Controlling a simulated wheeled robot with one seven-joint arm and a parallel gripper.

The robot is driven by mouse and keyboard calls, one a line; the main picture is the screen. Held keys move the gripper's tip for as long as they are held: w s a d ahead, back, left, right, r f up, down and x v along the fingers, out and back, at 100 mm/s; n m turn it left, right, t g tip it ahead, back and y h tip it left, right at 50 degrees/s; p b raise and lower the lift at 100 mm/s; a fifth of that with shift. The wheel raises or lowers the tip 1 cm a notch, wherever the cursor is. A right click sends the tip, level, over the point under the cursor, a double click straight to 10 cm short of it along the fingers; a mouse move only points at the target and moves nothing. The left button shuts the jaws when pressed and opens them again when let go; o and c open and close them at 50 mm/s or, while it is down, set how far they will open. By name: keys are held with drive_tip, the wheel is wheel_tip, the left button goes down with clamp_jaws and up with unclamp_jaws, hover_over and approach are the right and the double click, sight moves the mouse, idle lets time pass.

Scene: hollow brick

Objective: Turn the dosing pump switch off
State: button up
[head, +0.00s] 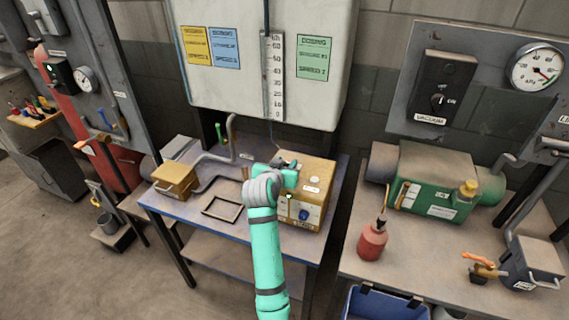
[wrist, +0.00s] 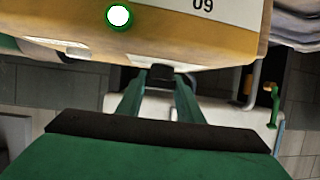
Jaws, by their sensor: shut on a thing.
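The dosing pump is a yellow box (head: 318,172) on the blue-edged table, with a blue knob (head: 304,214) on its front. In the wrist view its yellow casing (wrist: 200,38) fills the top, with a label reading 09 and a white lamp (wrist: 119,16) in a green ring. My gripper (head: 288,168) is at the box's upper left in the head view. In the wrist view its two green fingers (wrist: 160,88) close around a small black part (wrist: 160,74) at the casing's edge, apparently the switch. My gripper hides it in the head view, and its on or off position is unclear.
A white tank (head: 225,75) with a level scale hangs above the pump. An empty dark frame (head: 222,209) and a smaller yellow box (head: 174,181) with a pipe share the table. A green vacuum pump (head: 435,180) and a red oil can (head: 372,243) stand at right.

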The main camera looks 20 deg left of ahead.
drive_tip(key=shift+d+n+g+y, duration=0.1)
drive_tip(key=shift+n+g+y, duration=0.2)
drive_tip(key=shift+n+y, duration=0.85)
drive_tip(key=n+g+y, duration=0.1)
drive_tip(key=n+y, duration=0.1)
drive_tip(key=y, duration=0.1)
drive_tip(key=shift+n, duration=0.25)
drive_tip(key=n+g+y, duration=0.4)
drive_tip(key=n+y, duration=0.1)
drive_tip(key=shift+w+r, duration=0.1)
drive_tip(key=shift+w, duration=0.05)
drive_tip(key=shift+d+n+g+y, duration=0.1)
drive_tip(key=shift+n+g+y, duration=0.15)
drive_tip(key=shift+n+g, duration=0.25)
drive_tip(key=shift+a+n+g+y, duration=0.35)
drive_tip(key=shift+n+g+y, duration=0.15)
drive_tip(key=shift+n+g, duration=0.55)
drive_tip(key=n+g, duration=0.2)
drive_tip(key=shift+n+g+y, duration=0.35)
drive_tip(key=shift+y, duration=0.05)
drive_tip(key=shift+d+n+g, duration=0.2)
drive_tip(key=shift+n+g, duration=0.4)
drive_tip(key=shift+g, duration=0.1)
drive_tip(key=shift+s+g, duration=0.2)
drive_tip(key=shift+g, duration=0.1)
